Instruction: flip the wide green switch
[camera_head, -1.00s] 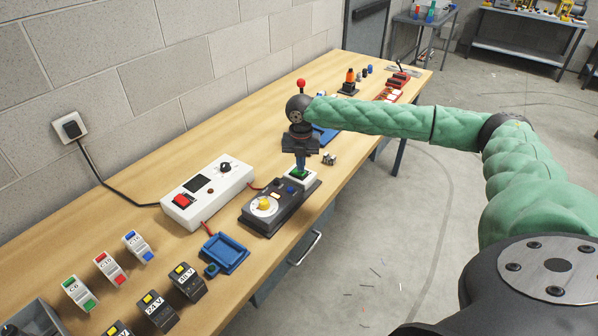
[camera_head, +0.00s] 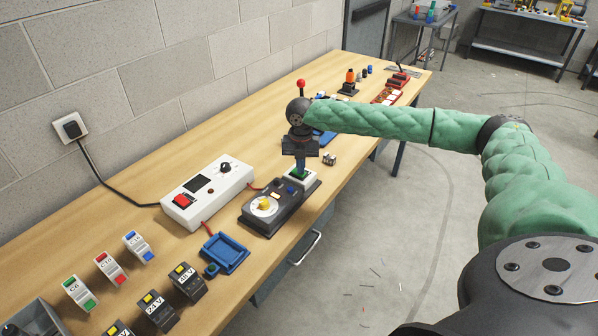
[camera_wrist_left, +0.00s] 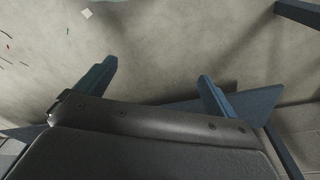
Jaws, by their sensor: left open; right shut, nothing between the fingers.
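The wide green switch (camera_head: 297,176) sits in a white housing (camera_head: 309,181) at the far end of a dark control box (camera_head: 270,215) on the bench. My right gripper (camera_head: 300,170) is shut and empty, pointing straight down. Its fingertips are at the green switch and cover part of it; I cannot tell for certain whether they touch it or which way it is tilted. My left gripper (camera_wrist_left: 152,85) is open and empty in the left wrist view, over the grey floor. It is not visible in the head view.
The dark box also has a yellow knob (camera_head: 264,203). A white box with a red switch (camera_head: 182,200) stands to its left. A blue tray (camera_head: 225,253) lies in front. A red-topped lever (camera_head: 301,85) stands behind my right gripper.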

